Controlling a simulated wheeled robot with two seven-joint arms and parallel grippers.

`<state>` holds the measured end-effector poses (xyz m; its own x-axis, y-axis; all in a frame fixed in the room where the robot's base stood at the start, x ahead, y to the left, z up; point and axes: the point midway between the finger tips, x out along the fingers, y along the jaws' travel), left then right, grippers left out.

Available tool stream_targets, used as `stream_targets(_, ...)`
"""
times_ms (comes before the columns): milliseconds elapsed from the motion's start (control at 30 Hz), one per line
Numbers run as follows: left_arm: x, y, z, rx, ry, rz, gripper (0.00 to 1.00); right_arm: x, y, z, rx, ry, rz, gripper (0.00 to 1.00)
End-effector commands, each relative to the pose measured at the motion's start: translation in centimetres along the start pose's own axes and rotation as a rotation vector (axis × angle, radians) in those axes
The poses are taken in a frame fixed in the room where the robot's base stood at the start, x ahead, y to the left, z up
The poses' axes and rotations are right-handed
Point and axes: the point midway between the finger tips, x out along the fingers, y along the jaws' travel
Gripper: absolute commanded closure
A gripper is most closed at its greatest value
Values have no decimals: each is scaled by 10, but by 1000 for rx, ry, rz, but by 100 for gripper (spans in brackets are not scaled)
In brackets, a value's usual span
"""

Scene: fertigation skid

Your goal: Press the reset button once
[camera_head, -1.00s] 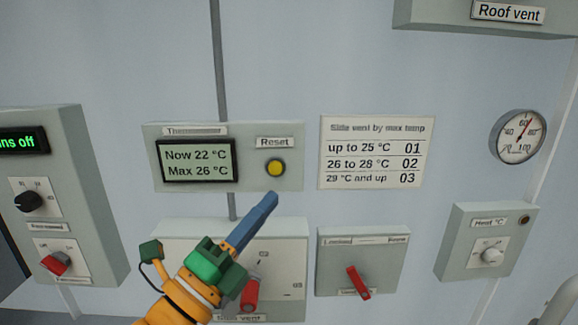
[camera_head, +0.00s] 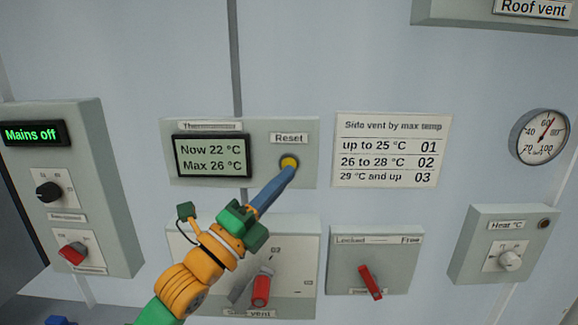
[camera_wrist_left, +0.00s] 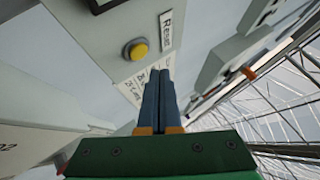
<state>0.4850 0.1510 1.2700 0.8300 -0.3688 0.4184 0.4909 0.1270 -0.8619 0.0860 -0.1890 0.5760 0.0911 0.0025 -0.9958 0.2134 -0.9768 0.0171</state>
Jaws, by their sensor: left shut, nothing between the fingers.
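The yellow reset button (camera_head: 289,162) sits under the "Reset" label on the grey thermometer box (camera_head: 215,188). Its display (camera_head: 212,157) reads "Now 22 °C" and "Max 26 °C". My left gripper (camera_head: 291,170) is shut and empty, and its blue fingertips overlap the lower edge of the button in the head view. In the left wrist view the button (camera_wrist_left: 135,49) lies up and left of the fingertips (camera_wrist_left: 159,78), with a visible gap in the picture. I cannot tell any contact. My right gripper is not in view.
Below is the side vent box (camera_head: 305,250) with a red-handled lever (camera_head: 261,290), partly behind my left arm. A locked/free switch box (camera_head: 400,262) stands right of it. A vent chart (camera_head: 392,180), a gauge (camera_head: 540,137) and a "Mains off" box (camera_head: 105,180) are around.

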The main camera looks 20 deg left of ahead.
Motion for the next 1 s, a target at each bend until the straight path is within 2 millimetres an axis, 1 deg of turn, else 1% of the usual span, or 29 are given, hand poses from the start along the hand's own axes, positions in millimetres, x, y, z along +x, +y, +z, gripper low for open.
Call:
stream_targets(100, 8, 5, 6, 1, -1, 1, 100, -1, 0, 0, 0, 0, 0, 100)
stream_targets(267, 12, 9, 9, 1, -1, 1, 100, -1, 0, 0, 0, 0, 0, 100)
stream_targets(1000, 12, 9, 9, 1, -1, 1, 100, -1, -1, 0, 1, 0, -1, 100)
